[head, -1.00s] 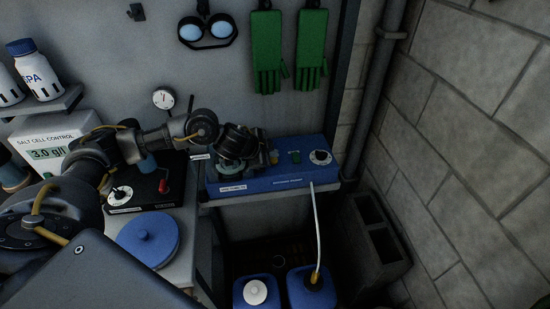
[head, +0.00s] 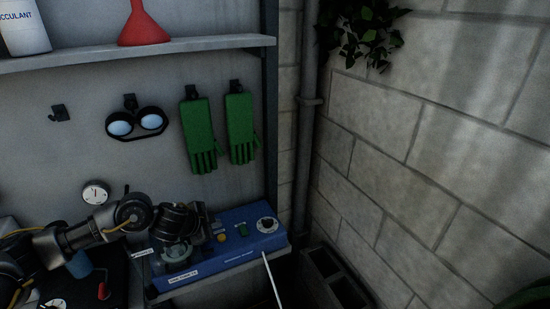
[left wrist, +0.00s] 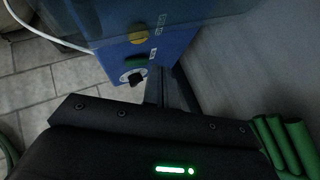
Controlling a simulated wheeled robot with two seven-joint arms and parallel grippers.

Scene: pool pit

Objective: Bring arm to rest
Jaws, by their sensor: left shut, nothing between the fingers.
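My left arm (head: 75,238) comes in from the left in the head view. My left gripper (head: 180,228) is at the left part of a blue dosing pump box (head: 235,232), close over it or in front of it; I cannot tell if they touch. Its fingertips are hard to make out, and it is shut and empty. The box has a yellow button, a green switch and a dial (head: 267,225). In the left wrist view the box (left wrist: 172,45) shows with its yellow button, above the dark gripper body with a green light. My right gripper is not in view.
Goggles (head: 137,123) and green gloves (head: 200,135) hang on the grey wall behind. A shelf (head: 150,48) with a red funnel (head: 145,25) is above. A block wall (head: 430,150) and a pipe (head: 307,110) stand at the right. A white tube (head: 271,280) hangs from the box.

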